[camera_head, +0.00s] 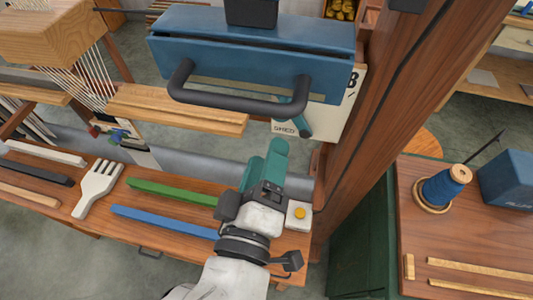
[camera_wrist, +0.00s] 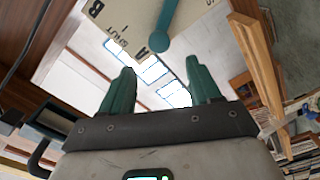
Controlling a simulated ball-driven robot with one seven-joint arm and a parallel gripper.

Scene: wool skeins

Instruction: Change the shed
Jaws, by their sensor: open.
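The shed lever (camera_head: 300,118) is a teal bar with a rounded end, partly behind a black handle. It lies on a cream plate (camera_head: 340,108) with a "B" and the word "SHED". In the wrist view the lever (camera_wrist: 166,28) hangs across the plate (camera_wrist: 137,17), its rounded end close to the letter "A", with "B" off to the left. My gripper (camera_head: 266,160) is below the lever in the head view. In the wrist view its two teal fingers (camera_wrist: 159,85) are apart with nothing between them. The lever's end is beyond the fingertips, apart from them.
The black handle (camera_head: 238,106) on the blue beam (camera_head: 255,48) juts out above my gripper. A wooden post (camera_head: 395,110) stands at right. A fork-like comb (camera_head: 97,188), a green strip (camera_head: 172,191) and a blue strip (camera_head: 163,222) lie on the wooden bench.

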